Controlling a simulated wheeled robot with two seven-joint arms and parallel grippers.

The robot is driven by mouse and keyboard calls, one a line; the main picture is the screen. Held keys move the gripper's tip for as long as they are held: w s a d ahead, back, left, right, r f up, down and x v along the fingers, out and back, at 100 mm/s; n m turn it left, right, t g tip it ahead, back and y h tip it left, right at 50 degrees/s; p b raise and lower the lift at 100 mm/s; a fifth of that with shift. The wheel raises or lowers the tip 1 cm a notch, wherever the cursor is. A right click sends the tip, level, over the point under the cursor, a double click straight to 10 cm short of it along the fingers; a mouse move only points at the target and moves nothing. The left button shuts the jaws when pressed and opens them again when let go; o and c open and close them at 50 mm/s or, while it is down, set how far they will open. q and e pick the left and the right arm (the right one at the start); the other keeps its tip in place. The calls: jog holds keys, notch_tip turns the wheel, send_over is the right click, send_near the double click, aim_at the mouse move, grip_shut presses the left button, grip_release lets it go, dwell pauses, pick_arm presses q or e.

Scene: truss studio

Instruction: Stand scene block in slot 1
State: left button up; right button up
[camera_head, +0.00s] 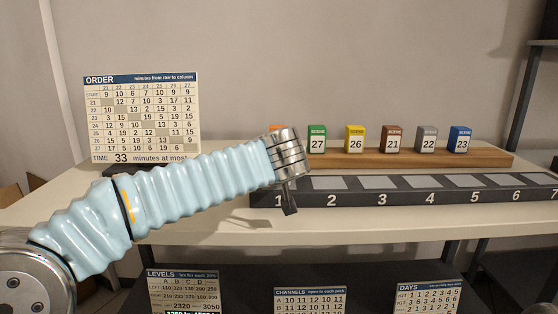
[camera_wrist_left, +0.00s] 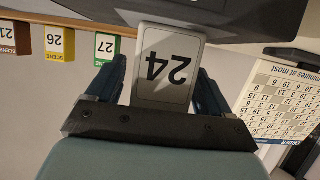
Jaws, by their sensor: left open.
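A pale block marked 24 (camera_wrist_left: 168,65) is between the spread fingers of my left gripper (camera_wrist_left: 160,90) in the left wrist view, which looks upside down. Gaps show beside the block, and its lower end meets the dark numbered rail (camera_wrist_left: 245,15). In the head view my left gripper (camera_head: 289,209) is over slot 1 of this rail (camera_head: 400,197); my wrist covers that slot and block 24 is hidden there. Whether the block is fully seated cannot be told. My right gripper is in neither view.
On the wooden shelf (camera_head: 490,158) behind stand an orange block (camera_head: 276,128), mostly hidden, then green 27 (camera_head: 317,139), yellow 26 (camera_head: 355,138), brown 21 (camera_head: 392,139), grey 22 (camera_head: 427,139) and blue 23 (camera_head: 460,139). An order board (camera_head: 142,115) stands left. Slots 2 to 7 look empty.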

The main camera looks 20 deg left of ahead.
pick_arm(q)
jog(key=shift+s+d+r, duration=0.1)
jog(key=shift+s+r, duration=0.1)
jog(key=shift+r, duration=0.05)
jog(key=p+v, duration=0.1)
jog(key=v, duration=1)
jog(key=shift+s, duration=0.3)
